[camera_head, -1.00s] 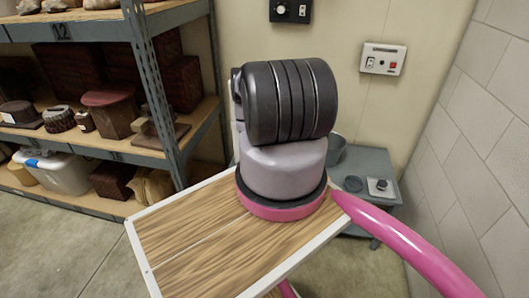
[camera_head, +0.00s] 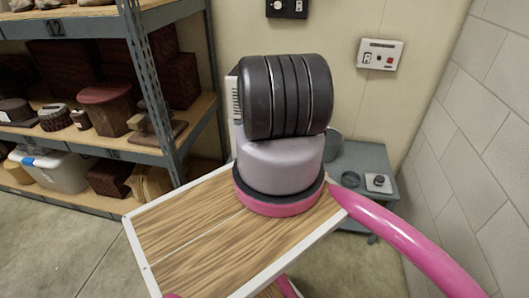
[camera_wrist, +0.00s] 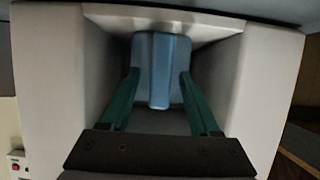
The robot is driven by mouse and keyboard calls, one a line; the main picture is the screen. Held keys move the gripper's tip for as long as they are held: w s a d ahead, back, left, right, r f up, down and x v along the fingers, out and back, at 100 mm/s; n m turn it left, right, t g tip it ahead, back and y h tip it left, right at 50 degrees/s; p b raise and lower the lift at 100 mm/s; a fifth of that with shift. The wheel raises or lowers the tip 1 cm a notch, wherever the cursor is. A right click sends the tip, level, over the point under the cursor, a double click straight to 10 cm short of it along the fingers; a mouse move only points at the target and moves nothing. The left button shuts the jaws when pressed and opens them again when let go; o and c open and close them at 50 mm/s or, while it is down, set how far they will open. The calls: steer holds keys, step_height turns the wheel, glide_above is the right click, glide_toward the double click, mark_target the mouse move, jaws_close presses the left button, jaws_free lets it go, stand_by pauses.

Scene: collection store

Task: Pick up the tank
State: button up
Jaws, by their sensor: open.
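The tank (camera_wrist: 158,55) is blue, with a raised upright ridge down its front. In the wrist view it sits at the back of a recess between the pale walls of a white housing (camera_wrist: 270,80). My gripper (camera_wrist: 160,80) is open, its two dark green fingers reaching into the recess with one on each side of the ridge. I cannot tell if the fingers touch it. In the head view my own arm hides the gripper and the tank. Only a strip of a white vented panel (camera_head: 234,103) shows there.
A low grey-blue table (camera_head: 350,212) carries a bucket (camera_head: 333,146) and a small device (camera_head: 378,183). A metal shelf rack (camera_head: 157,90) with boxes and stones stands left. A block wall (camera_head: 480,150) closes the right side. Floor at lower left is clear.

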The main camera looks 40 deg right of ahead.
steer(key=shift+c, duration=0.3)
jaws_close()
stand_by(1.1)
